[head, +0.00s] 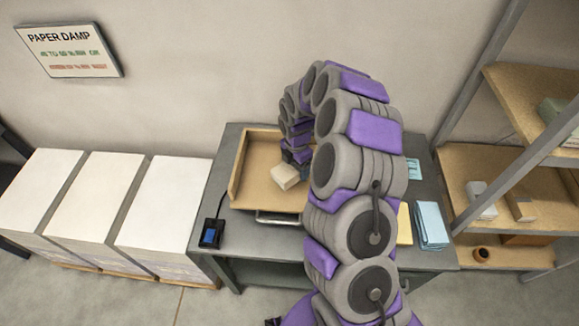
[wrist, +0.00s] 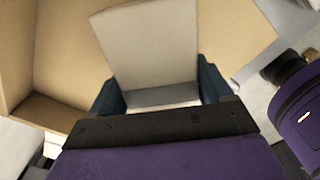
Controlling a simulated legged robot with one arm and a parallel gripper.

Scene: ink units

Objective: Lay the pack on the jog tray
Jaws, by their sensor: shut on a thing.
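The pack (head: 285,176) is a small off-white block. In the head view it is at my gripper's end, over the jog tray. The wrist view shows the pack (wrist: 148,45) between the two dark fingers of my gripper (wrist: 160,88), which is shut on it. The jog tray (head: 262,188) is a shallow tan tray with raised walls, on the grey table. Its floor and wall (wrist: 60,60) fill much of the wrist view. I cannot tell whether the pack touches the tray floor. My arm hides the tray's right part.
A small black device with a blue screen (head: 209,236) sits at the table's left front. Folded light-blue cloths (head: 430,224) lie at the right. White paper stacks (head: 160,205) stand left of the table (head: 240,245). A shelf rack (head: 500,170) stands at the right.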

